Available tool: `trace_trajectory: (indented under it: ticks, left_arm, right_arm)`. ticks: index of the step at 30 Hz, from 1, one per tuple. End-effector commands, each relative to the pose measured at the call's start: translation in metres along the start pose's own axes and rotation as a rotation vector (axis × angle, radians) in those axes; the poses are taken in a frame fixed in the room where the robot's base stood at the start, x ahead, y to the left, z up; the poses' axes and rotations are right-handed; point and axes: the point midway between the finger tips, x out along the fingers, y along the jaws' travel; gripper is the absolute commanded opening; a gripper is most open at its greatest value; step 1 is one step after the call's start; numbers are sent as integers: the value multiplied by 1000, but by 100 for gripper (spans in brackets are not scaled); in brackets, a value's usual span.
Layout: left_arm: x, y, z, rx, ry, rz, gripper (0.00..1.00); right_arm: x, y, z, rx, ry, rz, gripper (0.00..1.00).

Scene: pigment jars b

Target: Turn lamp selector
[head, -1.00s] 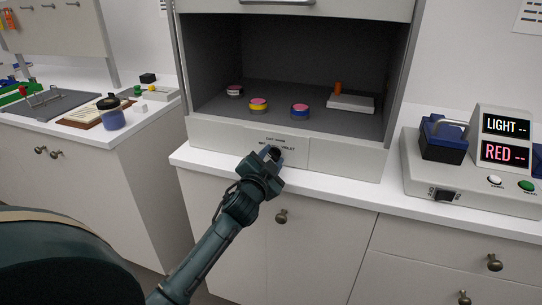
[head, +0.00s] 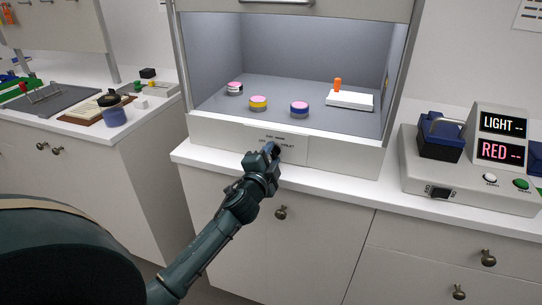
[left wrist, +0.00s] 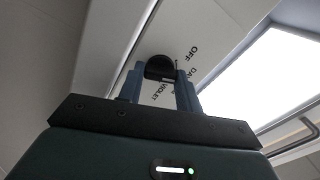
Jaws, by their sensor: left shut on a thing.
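The lamp selector is a small black knob (left wrist: 160,67) on the front panel (head: 231,136) below the cabinet opening. Labels around it in the left wrist view include OFF and VIOLET, some partly covered. My left gripper (head: 272,151) is at the panel, with its blue fingers on either side of the knob, shut on it. The fingers also show in the left wrist view (left wrist: 160,86). In the head view the gripper hides most of the knob. The cabinet interior (head: 290,55) is brightly lit. My right gripper is not in view.
Several jars, including a yellow-banded one (head: 258,104) and a blue one (head: 299,110), stand on the cabinet floor beside a white block (head: 349,100) with an orange knob. A device with LIGHT and RED displays (head: 499,151) stands at right. A narrow white counter edge (head: 330,176) runs below the panel.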

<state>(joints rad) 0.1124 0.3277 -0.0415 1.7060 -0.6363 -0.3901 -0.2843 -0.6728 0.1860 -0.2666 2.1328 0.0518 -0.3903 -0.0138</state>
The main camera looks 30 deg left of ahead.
Motion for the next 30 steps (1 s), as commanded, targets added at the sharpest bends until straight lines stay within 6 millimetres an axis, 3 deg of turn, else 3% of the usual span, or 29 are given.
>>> trace_trajectory:
  ticks: [8, 9, 16, 26, 30]
  left_arm:
    - [0, 1, 0, 0, 0, 1, 12]
    - [0, 1, 0, -1, 0, 1, 38]
    - [0, 1, 0, -1, 0, 1, 56]
    - [0, 3, 0, -6, -1, 5, 56]
    - [-1, 5, 1, -94, -1, 5, 56]
  right_arm:
    - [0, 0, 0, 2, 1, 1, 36]
    - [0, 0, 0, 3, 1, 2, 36]
    - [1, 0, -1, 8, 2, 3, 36]
    - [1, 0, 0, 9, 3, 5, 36]
    - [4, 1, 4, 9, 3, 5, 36]
